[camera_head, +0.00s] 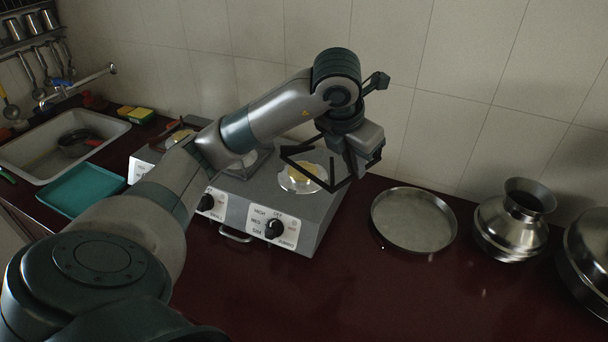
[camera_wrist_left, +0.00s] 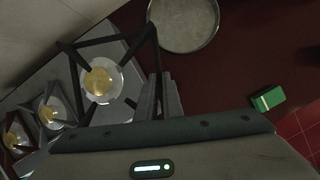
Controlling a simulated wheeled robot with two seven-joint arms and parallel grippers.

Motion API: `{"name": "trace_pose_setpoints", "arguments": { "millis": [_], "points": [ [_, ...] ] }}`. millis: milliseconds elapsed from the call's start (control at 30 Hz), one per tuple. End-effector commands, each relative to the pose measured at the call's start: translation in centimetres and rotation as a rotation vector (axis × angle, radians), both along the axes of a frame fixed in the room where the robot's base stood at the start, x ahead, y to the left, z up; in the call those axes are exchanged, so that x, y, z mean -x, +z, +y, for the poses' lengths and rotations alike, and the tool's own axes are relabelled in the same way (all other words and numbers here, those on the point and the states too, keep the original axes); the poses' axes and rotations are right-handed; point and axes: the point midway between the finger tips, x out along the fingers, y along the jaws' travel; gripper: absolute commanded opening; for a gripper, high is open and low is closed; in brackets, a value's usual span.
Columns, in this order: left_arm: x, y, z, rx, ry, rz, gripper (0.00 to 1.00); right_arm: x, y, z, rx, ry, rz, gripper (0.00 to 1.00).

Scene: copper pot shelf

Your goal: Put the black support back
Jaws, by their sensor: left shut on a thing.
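The black support (camera_head: 341,185) is an angular frame of thin dark bars. My left gripper (camera_head: 358,168) is shut on its right side, over the right end of the grey stove (camera_head: 238,186). In the left wrist view the fingers (camera_wrist_left: 159,84) grip one edge of the support (camera_wrist_left: 110,39). Its bars spread around the right burner (camera_wrist_left: 99,82), which has a pale disc and a yellow centre. I cannot tell whether the support touches the stove top. My right gripper is not in view.
A round steel tray (camera_head: 413,220) lies right of the stove, with a metal pot (camera_head: 512,222) beyond it. A sink (camera_head: 58,142) and a teal tray (camera_head: 80,190) are at left. The tiled wall is close behind.

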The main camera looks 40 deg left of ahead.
Motion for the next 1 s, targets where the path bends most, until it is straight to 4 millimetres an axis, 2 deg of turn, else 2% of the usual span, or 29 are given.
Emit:
{"name": "trace_pose_setpoints", "arguments": {
  "millis": [267,467,733,1000],
  "points": [
    [-0.1,-0.1,0.1,0.001,0.000,-0.001,0.00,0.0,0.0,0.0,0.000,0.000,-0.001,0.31],
    [-0.4,-0.9,1.3,0.003,0.000,0.001,0.00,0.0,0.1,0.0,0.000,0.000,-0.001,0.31],
    [-1.1,-3.0,5.0,0.000,0.004,0.004,0.00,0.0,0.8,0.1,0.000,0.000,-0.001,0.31],
    [-2.2,-5.5,9.3,-0.001,0.003,0.005,0.00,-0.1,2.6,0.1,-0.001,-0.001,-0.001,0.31]
  ]
}}
